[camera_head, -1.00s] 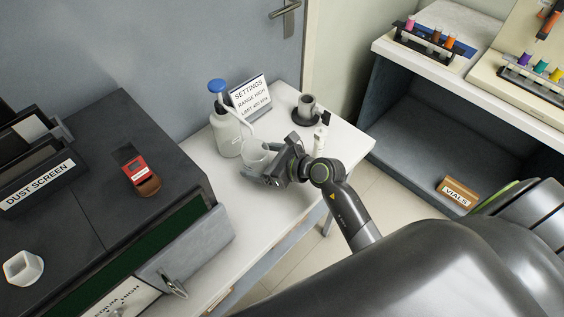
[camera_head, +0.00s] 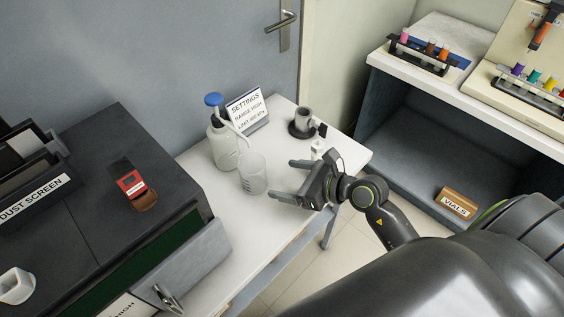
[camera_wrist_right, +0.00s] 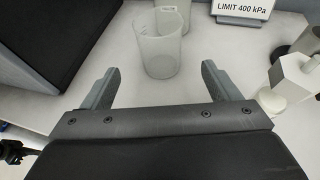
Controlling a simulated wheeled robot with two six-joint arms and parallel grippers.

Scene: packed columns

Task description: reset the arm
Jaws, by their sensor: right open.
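My right gripper (camera_head: 284,179) is open and empty above the white table, to the right of a translucent beaker (camera_head: 253,176). The beaker stands upright on the table, clear of the fingers. In the right wrist view the beaker (camera_wrist_right: 158,55) is ahead of the two spread fingers (camera_wrist_right: 155,88), with a gap between. My left gripper is not in view.
A blue-topped pump bottle (camera_head: 222,143) and a settings sign (camera_head: 247,110) stand behind the beaker. A grey cup on a dark round base (camera_head: 303,120) and a small white object (camera_head: 317,149) are near the table's right side. A dark cabinet (camera_head: 90,220) borders the left.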

